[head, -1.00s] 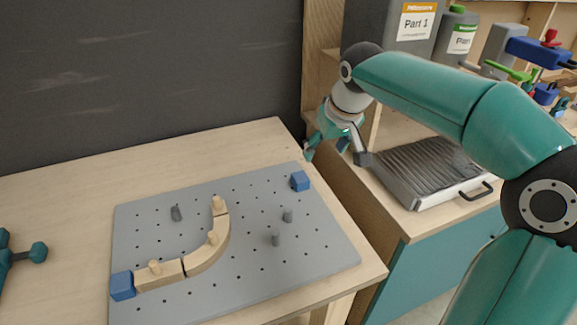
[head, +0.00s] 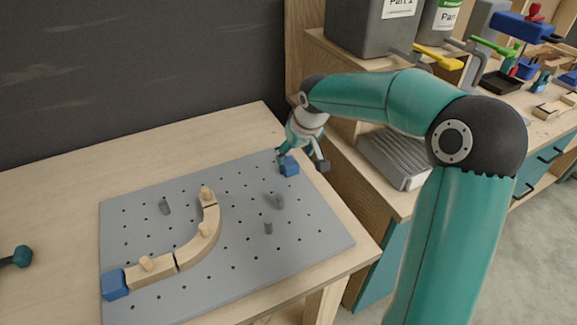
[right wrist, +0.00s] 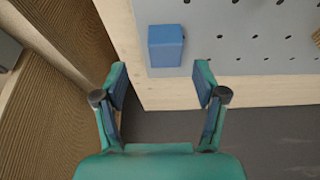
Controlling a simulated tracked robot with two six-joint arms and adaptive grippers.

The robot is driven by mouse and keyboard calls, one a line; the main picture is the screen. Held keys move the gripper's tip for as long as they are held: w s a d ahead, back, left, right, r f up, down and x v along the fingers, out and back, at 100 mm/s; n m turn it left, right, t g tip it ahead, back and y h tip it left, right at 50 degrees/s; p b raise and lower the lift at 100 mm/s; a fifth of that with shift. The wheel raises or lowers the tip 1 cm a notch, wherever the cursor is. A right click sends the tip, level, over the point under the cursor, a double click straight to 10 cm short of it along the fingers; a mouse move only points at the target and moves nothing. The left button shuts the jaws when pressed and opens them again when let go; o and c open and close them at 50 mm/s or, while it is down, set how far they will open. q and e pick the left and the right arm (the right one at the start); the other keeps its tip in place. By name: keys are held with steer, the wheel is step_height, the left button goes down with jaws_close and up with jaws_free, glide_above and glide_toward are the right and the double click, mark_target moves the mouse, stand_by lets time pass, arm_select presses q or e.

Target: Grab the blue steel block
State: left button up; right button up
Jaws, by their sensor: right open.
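A blue block (head: 289,168) stands at the far right corner of the grey perforated board (head: 240,255). In the right wrist view the blue block (right wrist: 166,46) lies just beyond my right fingertips, in line with the gap. My right gripper (head: 302,161) is open and empty beside this block; its fingers (right wrist: 160,75) are spread wide. A second blue block (head: 114,284) sits at the board's near left corner, against the end of a curved wooden strip. A teal part of my left gripper (head: 16,257) shows at the left edge, mostly cut off.
The curved wooden strip (head: 200,237) with pegs lies on the board. Grey pins (head: 268,228) stand up from it. The board rests on a wooden table (head: 60,200) by a dark wall (head: 120,70). A ridged grey case (head: 395,158) is on the bench to the right.

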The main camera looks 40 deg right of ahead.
mark_target(289, 161)
steer(key=x, duration=0.3)
steer(key=p+x, duration=0.1)
steer(key=x, duration=0.1)
steer(key=shift+w+a+f, duration=0.1)
steer(key=shift+a, duration=0.25)
jaws_close()
